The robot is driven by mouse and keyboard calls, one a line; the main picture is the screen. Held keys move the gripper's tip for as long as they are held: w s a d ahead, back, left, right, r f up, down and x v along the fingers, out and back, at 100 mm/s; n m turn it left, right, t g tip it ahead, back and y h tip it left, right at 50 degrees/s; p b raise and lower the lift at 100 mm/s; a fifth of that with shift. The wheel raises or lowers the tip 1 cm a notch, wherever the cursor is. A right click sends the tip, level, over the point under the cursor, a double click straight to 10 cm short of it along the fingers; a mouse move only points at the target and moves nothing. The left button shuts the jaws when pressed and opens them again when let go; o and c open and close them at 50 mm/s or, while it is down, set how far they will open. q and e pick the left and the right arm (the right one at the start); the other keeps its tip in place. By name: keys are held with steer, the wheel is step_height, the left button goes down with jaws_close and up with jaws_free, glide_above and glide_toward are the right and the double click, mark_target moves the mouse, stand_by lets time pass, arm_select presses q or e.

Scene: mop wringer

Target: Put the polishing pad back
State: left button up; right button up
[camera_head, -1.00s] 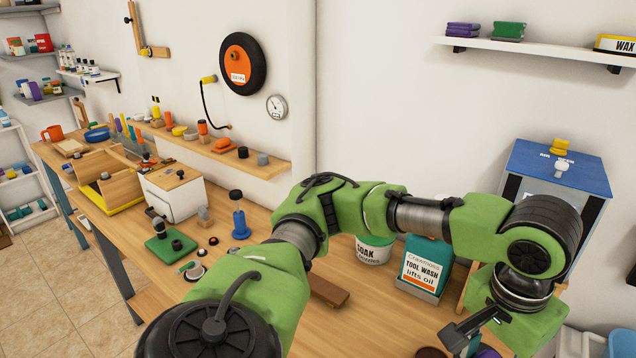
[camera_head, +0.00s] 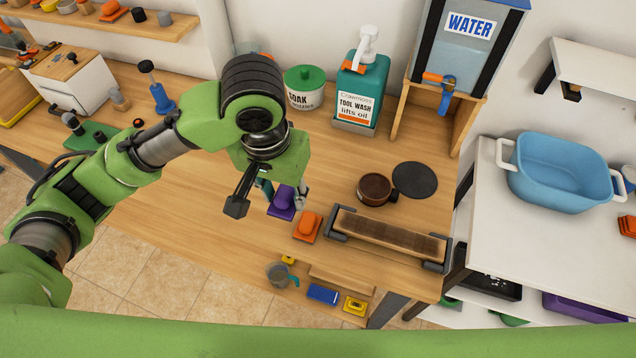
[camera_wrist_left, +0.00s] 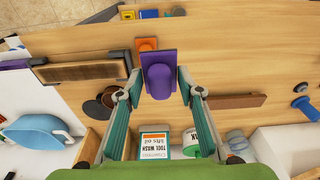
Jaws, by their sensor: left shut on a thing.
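A purple pad with a rounded grip (camera_head: 283,203) is at my left gripper (camera_head: 283,192), over the wooden bench near its front edge. It appears to be the polishing pad, though no label shows. In the left wrist view the purple pad (camera_wrist_left: 159,80) sits between the two fingertips of my left gripper (camera_wrist_left: 159,84), which is shut on its raised grip. I cannot tell whether the pad touches the bench. A similar orange pad (camera_head: 307,226) lies just beside it. My right gripper is not in view.
A brown board in a dark-ended holder (camera_head: 388,236) lies right of the orange pad. Behind it are a round brown tin (camera_head: 374,189) and a black disc (camera_head: 415,180). The tool wash bottle (camera_head: 362,88) and soak tub (camera_head: 304,88) stand at the back.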

arm_select(q)
steer(key=shift+d+f, duration=0.2)
steer(key=shift+d, duration=0.35)
steer(key=w+d+f, duration=0.4)
steer(key=w, duration=0.4)
steer(key=p, duration=0.2)
glide_above(324, 189)
steer(key=s, duration=0.1)
steer(key=f, duration=0.4)
steer(key=shift+a+f, duration=0.2)
steer(key=shift+f, duration=0.2)
steer(key=shift+w+d+f, duration=0.1)
steer(key=shift+w+f, duration=0.05)
steer(key=shift+f, duration=0.05)
steer(key=f, duration=0.3)
steer(key=shift+w+d, duration=0.1)
steer(key=shift+w, duration=0.1)
steer(key=shift+f, duration=0.35)
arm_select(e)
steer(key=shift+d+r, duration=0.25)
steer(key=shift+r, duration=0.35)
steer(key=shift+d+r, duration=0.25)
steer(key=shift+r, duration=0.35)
arm_select(q)
steer(key=shift+f, duration=0.1)
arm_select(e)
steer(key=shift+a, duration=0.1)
